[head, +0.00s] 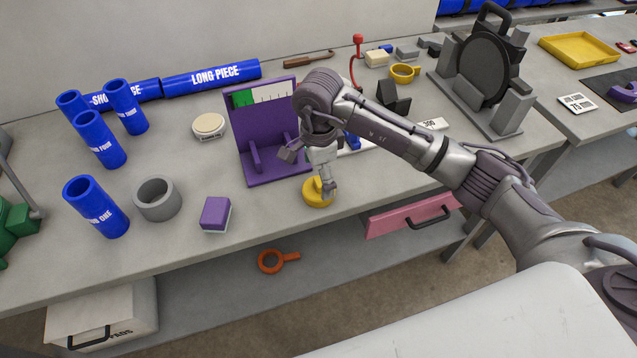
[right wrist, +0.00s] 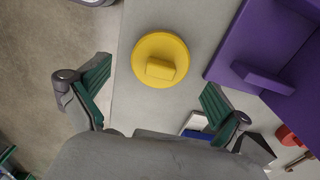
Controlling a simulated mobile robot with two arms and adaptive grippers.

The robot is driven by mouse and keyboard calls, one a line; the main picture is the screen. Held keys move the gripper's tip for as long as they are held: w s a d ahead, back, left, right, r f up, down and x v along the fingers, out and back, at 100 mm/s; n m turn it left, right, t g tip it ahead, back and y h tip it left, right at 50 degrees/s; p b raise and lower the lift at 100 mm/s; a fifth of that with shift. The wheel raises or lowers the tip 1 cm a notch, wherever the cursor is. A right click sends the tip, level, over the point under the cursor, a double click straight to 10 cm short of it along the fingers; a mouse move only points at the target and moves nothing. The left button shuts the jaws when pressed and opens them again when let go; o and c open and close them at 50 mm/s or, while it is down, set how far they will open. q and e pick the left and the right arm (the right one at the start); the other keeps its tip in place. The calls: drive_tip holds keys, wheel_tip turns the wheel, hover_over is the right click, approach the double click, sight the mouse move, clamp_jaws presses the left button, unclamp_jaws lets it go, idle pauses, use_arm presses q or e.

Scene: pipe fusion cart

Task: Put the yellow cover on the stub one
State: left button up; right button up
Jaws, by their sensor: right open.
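The yellow cover (head: 316,192) is a round disc with a raised grip bar, lying on the bench near its front edge. In the right wrist view the yellow cover (right wrist: 160,60) lies just beyond the fingertips, with its bar facing me. My right gripper (head: 328,185) is above the cover; in the right wrist view the gripper (right wrist: 152,82) is open and empty, its fingers apart on either side. Stub one (head: 97,207) is a blue tube standing at the front left of the bench, its top open. My left gripper is not in view.
A grey ring (head: 157,199) and a purple-and-white block (head: 216,214) stand between stub one and the cover. The purple stand (head: 262,140) rises behind the cover. Other blue stubs (head: 98,139) stand behind stub one.

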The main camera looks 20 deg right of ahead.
drive_tip(key=shift+f, duration=1.25)
drive_tip(key=shift+s, duration=0.15)
drive_tip(key=c, duration=1.5)
drive_tip(key=shift+f, duration=0.1)
drive_tip(key=shift+c, duration=0.5)
